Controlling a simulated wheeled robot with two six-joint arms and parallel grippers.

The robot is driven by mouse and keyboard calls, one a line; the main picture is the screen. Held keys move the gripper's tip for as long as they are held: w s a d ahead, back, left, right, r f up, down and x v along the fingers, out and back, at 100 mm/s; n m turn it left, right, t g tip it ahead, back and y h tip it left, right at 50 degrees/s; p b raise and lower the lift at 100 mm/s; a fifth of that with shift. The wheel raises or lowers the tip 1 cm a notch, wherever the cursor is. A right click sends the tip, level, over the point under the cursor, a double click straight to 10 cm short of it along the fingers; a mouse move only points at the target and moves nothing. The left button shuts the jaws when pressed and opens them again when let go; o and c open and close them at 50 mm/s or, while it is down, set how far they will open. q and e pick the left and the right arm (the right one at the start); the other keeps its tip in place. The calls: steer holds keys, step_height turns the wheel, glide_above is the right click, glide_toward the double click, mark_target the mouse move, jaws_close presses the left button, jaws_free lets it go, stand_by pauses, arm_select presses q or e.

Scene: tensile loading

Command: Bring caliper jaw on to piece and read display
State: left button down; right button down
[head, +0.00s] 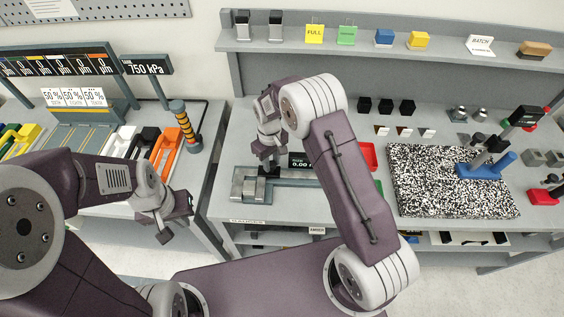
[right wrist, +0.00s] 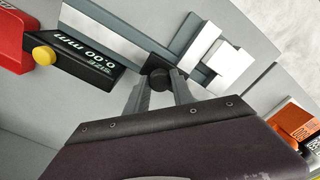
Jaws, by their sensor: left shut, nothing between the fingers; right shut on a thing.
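The caliper (head: 300,184) is a grey beam fixture on the middle bench, with blocky jaws at its left end. Its black display (right wrist: 92,62) reads 0.00 mm in the right wrist view. My right gripper (right wrist: 160,79) is shut on a black knob (right wrist: 158,72) beside the jaws. My left gripper (head: 166,229) is shut and empty, left of the bench.
A red tray (head: 368,156) lies right of the caliper, partly behind my right arm. A speckled plate (head: 430,185) with a blue stand (head: 487,167) fills the bench's right side. Orange and black trays stand on the left bench. A gap separates the benches.

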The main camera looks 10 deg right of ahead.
steer(key=shift+w+a+r, duration=0.1)
steer(key=shift+w+a, duration=0.05)
steer(key=shift+a, duration=0.15)
steer(key=c, duration=1.5)
jaws_free()
steer(key=shift+o, duration=0.7)
steer(key=shift+a, duration=0.1)
step_height(320, 180, up, 9)
steer(key=b, duration=0.2)
